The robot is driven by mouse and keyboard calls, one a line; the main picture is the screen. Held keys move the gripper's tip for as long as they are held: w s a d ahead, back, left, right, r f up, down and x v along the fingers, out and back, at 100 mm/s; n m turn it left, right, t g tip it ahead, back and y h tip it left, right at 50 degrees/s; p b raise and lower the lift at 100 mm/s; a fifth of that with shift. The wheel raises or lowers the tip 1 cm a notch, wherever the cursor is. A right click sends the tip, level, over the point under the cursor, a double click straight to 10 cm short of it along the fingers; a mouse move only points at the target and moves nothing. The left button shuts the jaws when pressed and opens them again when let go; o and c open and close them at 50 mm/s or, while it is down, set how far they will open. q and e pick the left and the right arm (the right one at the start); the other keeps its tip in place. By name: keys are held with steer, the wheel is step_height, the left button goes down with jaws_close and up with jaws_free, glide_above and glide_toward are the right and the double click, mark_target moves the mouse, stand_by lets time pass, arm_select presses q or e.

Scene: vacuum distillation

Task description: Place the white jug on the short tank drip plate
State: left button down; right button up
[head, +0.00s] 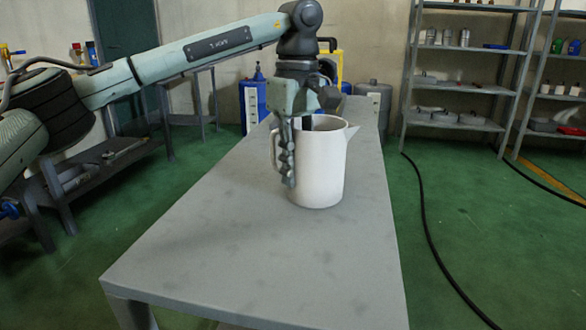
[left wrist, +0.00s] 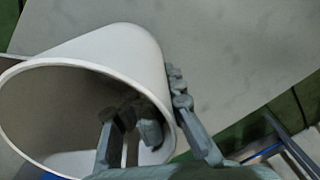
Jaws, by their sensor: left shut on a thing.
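The white jug (head: 322,170) is upright over the grey table, towards its far half. I cannot tell whether its base touches the top. My left gripper (head: 298,150) reaches down from above and is shut on the jug's wall, with one finger inside the mouth and one outside. In the left wrist view the jug (left wrist: 120,48) shows its open mouth, and the fingers of my left gripper (left wrist: 150,108) straddle its rim. The jug's spout points right in the head view. I cannot make out the short tank drip plate. My right gripper is not in view.
The grey table (head: 250,260) is bare in its near half. Behind it stand a blue container (head: 254,100), a yellow-framed item (head: 331,62) and a grey tank (head: 373,97). Shelves (head: 455,90) stand at the right. A black cable (head: 425,210) lies on the green floor.

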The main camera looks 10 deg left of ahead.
arm_select(q)
steer(key=c, duration=2)
jaws_free()
steer(key=shift+f, duration=0.1)
steer(key=shift+c, duration=0.2)
steer(key=o, duration=0.8)
